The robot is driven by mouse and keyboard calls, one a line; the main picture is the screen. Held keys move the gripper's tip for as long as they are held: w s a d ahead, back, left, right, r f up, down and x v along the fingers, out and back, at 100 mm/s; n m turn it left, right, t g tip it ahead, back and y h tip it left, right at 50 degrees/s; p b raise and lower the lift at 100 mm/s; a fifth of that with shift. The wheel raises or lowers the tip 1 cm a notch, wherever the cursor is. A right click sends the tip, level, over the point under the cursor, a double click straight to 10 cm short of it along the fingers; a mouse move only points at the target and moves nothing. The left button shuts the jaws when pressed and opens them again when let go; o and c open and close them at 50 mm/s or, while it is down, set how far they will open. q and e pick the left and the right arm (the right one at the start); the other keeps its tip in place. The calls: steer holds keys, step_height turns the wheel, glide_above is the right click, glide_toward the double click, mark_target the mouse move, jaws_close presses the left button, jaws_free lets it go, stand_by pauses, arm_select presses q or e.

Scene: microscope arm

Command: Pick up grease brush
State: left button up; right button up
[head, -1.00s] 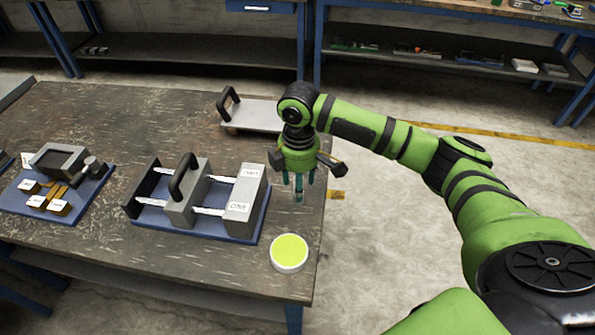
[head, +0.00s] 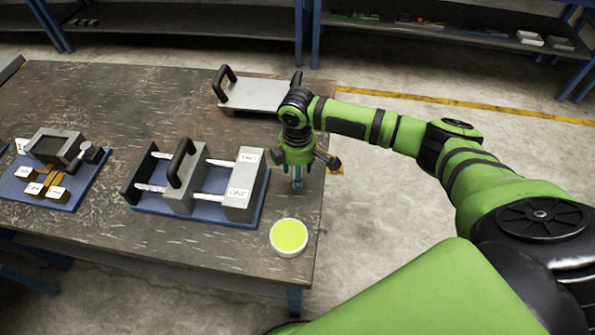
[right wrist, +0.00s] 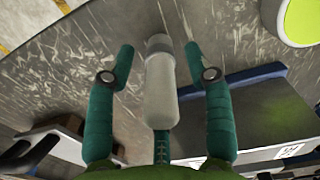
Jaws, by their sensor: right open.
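A pale, whitish-grey cylindrical piece, which looks like the grease brush (right wrist: 161,92), shows in the right wrist view. It stands between the two teal fingers of my right gripper (right wrist: 159,58), with gaps on both sides. The fingers are open and do not appear to touch it. In the head view my right gripper (head: 297,182) points down over the right edge of the table and mostly hides the brush. My left gripper is not in view.
On the worn table (head: 150,105), a round tub with a yellow-green top (head: 289,236) sits near the front right corner. A blue-based fixture with grey blocks (head: 240,187) stands left of the gripper. A handled metal tray (head: 258,94) lies behind. Another blue-based fixture (head: 80,190) is further left.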

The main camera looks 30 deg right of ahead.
steer(key=shift+r, duration=0.1)
jaws_close()
jaws_free()
